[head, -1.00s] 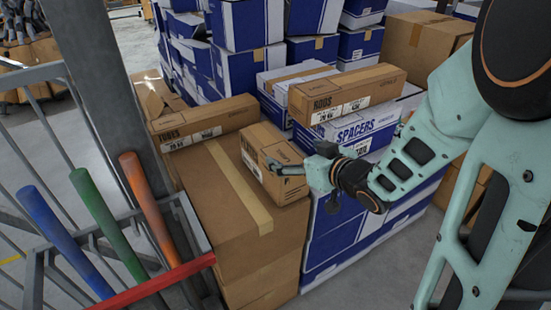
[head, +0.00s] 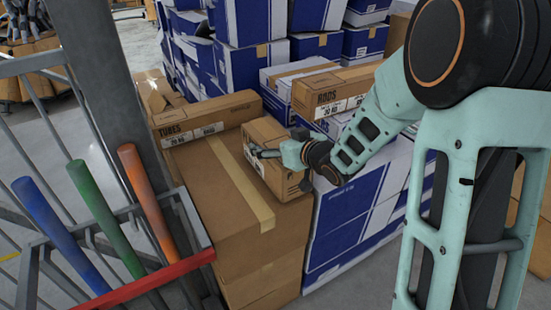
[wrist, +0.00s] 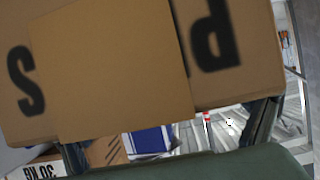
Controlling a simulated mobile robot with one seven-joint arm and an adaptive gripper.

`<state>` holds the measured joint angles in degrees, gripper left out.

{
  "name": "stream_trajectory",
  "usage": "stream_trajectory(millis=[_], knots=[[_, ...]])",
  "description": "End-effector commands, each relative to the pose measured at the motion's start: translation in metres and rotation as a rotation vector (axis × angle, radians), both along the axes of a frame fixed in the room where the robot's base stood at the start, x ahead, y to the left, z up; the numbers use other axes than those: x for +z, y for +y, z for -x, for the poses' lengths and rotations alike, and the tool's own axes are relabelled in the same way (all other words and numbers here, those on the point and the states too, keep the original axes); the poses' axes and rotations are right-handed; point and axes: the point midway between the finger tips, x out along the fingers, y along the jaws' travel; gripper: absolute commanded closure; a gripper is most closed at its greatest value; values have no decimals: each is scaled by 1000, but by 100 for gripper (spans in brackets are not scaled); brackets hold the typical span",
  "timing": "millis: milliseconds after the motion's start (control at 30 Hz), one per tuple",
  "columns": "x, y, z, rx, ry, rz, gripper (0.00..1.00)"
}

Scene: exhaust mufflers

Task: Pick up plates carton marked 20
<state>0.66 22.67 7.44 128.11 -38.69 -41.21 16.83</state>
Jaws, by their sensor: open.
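A small brown carton (head: 262,180) stands on the near stack's top. In the head view my gripper and wrist cover part of its face, so its marking cannot be read there. In the wrist view a brown carton (wrist: 90,60) fills the upper part very close, with large upside-down letters, a P at right and an S at left.
A tubes carton (head: 206,120) marked 20 KG lies behind left, and a rods carton (head: 335,88) marked 20 KG behind right. Large brown boxes (head: 215,240) and blue-white boxes (head: 345,225) carry them. A grey post (head: 105,80) and a rack with colored bars (head: 150,205) stand left.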

Motion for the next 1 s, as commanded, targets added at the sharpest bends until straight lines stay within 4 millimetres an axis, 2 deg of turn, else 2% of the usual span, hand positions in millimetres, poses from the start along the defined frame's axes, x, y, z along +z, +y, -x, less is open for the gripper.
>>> stream_trajectory(millis=[133, 833, 1000], knots=[[0, 0, 0, 0, 0, 0, 7], [0, 0, 1, 0, 1, 1, 84], [4, 0, -1, 1, -7, -2, 86]])
